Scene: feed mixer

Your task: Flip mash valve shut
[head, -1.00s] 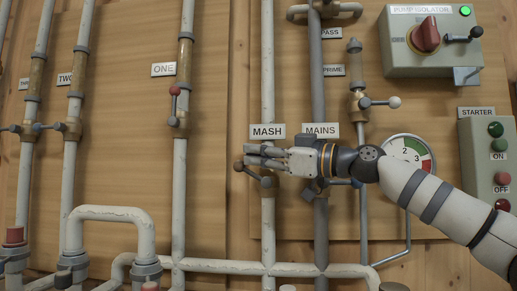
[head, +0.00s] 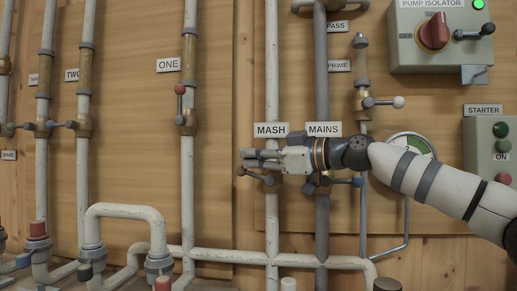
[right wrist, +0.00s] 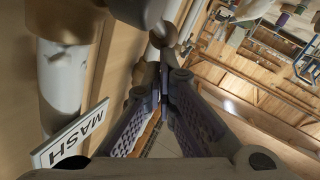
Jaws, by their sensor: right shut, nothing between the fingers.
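The MASH label (head: 271,129) is on the board beside a pale vertical pipe. Just below it, the mash valve (head: 270,181) has a lever pointing left, nearly level, with a dark red-brown ball knob (head: 241,171) on its end. My right gripper (head: 246,159) comes in from the right, shut and empty, across the pipe just above the lever. In the right wrist view, the shut fingers (right wrist: 160,85) point at a brownish ball (right wrist: 168,55) just beyond the tips. I cannot tell whether they touch it. The MASH label (right wrist: 75,135) shows at lower left. My left gripper is out of view.
The MAINS valve (head: 322,182), with a blue-ended lever, sits right behind my right wrist. The ONE valve (head: 180,120), with its red knob up, is to the left. A gauge (head: 411,145) is partly hidden by my arm. Bare board lies between ONE and MASH.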

